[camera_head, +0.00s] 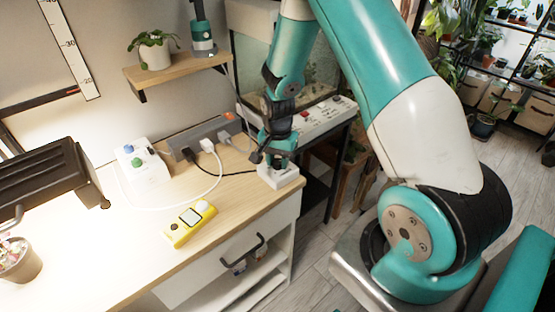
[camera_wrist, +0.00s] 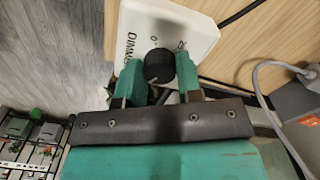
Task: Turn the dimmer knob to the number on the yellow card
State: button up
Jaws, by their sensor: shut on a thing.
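The white dimmer box (camera_head: 284,178) stands at the front right corner of the wooden bench. In the wrist view the dimmer box (camera_wrist: 185,27) shows part of its printed name and a few scale marks, partly hidden. Its round black dimmer knob (camera_wrist: 159,64) sits between the two green fingers of my gripper (camera_wrist: 159,78), which is shut on it. In the head view my gripper (camera_head: 279,161) points down onto the box and hides the knob. The knob's setting is not readable. No yellow card with a readable number shows; a yellow handheld device (camera_head: 190,222) lies on the bench.
A grey power strip (camera_head: 203,137) with plugs and cables lies behind the box. A white box with green and blue buttons (camera_head: 143,163) stands farther left. A dark lamp-like housing (camera_head: 45,180) is at the left. A drawer handle (camera_head: 243,255) juts from the bench front.

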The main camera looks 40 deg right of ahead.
aim_at(278, 161)
jog(key=o, duration=0.9)
notch_tip(278, 161, up, 18)
jog(key=shift+f+b, duration=0.25)
jog(key=shift+b, duration=0.15)
